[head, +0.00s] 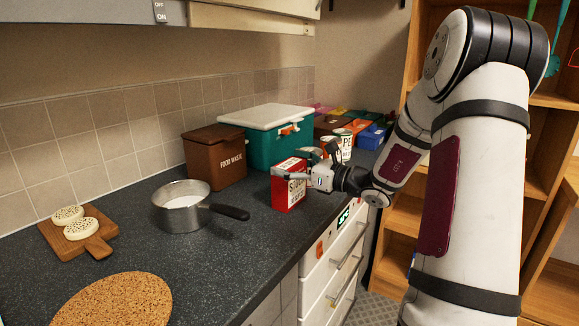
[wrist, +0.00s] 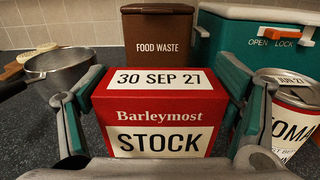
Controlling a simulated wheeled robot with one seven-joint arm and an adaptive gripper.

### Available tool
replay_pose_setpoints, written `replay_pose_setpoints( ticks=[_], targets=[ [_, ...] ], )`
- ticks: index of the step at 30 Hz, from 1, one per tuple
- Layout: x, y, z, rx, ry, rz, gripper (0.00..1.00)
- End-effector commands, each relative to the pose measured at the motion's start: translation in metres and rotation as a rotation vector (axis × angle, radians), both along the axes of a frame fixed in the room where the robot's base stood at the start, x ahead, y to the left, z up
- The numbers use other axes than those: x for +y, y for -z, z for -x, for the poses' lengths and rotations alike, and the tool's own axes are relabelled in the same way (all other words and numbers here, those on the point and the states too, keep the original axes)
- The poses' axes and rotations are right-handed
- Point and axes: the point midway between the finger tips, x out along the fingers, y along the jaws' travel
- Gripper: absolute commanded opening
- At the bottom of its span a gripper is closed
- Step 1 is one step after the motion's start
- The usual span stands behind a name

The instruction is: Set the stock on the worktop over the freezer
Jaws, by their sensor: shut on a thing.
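The stock (head: 287,188) is a red box with white labels. In the wrist view the stock (wrist: 152,120) faces me, reading "Barleymost STOCK" with "30 SEP 27" on top. My gripper (head: 299,177) is shut on it, one finger on each side, and it looks upright. Its base is at or just above the dark speckled worktop (head: 235,258); I cannot tell whether it touches. A white drawer unit (head: 335,255) with a green display, perhaps the freezer, stands under the worktop's front edge, just right of and below the box.
A brown food waste bin (head: 214,160) and a teal cool box (head: 262,140) stand behind. Tins (head: 344,143) stand close on the right. A cork mat (head: 115,302) and wooden board (head: 95,246) lie left. The front middle worktop is clear.

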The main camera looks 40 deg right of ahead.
Motion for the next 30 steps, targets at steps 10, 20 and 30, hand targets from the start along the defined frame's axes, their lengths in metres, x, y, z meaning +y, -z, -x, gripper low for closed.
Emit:
replay_pose_setpoints(
  ticks=[10, 20, 30],
  targets=[
    [0.0, 0.002, 0.0, 0.0, 0.0, 0.001, 0.94],
    [0.0, 0.001, 0.0, 0.0, 0.0, 0.001, 1.0],
    [-0.011, -0.002, 0.028, 0.001, 0.004, 0.001, 1.0]
  ],
)
